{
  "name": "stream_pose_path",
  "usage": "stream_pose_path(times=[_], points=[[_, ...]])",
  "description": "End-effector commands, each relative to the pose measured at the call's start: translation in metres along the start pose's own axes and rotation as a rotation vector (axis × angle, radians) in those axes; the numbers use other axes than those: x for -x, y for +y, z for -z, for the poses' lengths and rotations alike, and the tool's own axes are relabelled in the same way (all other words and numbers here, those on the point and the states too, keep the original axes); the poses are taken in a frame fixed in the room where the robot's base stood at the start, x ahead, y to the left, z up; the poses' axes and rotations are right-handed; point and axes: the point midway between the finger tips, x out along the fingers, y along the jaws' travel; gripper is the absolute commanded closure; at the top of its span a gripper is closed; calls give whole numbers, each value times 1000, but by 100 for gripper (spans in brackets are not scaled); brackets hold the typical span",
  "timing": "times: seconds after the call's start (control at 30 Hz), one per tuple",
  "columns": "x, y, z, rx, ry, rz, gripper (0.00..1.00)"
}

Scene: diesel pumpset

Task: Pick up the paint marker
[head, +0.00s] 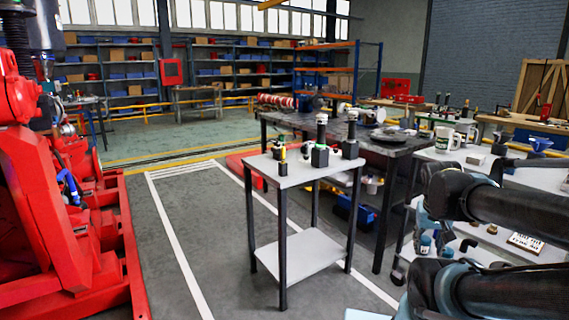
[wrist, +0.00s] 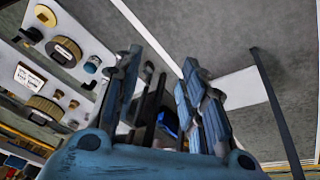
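I cannot pick out the paint marker for certain. A slim yellow-and-black upright piece (head: 283,160) on the small grey table (head: 297,173) in the head view may be it, but it is too small to tell. My gripper (wrist: 163,65) shows in the wrist view with its two blue-grey fingers spread apart and nothing between the tips. In the head view my arm is at the right, well away from the yellow-and-black piece, and the fingertips cannot be made out clearly.
A black block-like thing (head: 320,156) and other dark pieces stand close by on the small table. Behind is a dark workbench (head: 392,146) with parts on it. Red machinery (head: 40,200) fills the left. Open floor (head: 165,255) lies between the machinery and the table.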

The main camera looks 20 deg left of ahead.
Motion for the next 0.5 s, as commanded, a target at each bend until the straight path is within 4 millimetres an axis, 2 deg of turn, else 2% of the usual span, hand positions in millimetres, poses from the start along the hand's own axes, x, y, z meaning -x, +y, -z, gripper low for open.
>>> stream_pose_path(times=[0.1, 0.27, 0.37, 0.5], points=[[1, 1, 45, -10, 106, -65, 62], [5, -8, 105, -27, 270, -124, 62], [10, -21, 142, -31, 379, -139, 62], [19, -49, 191, -28, 534, -134, 62]])
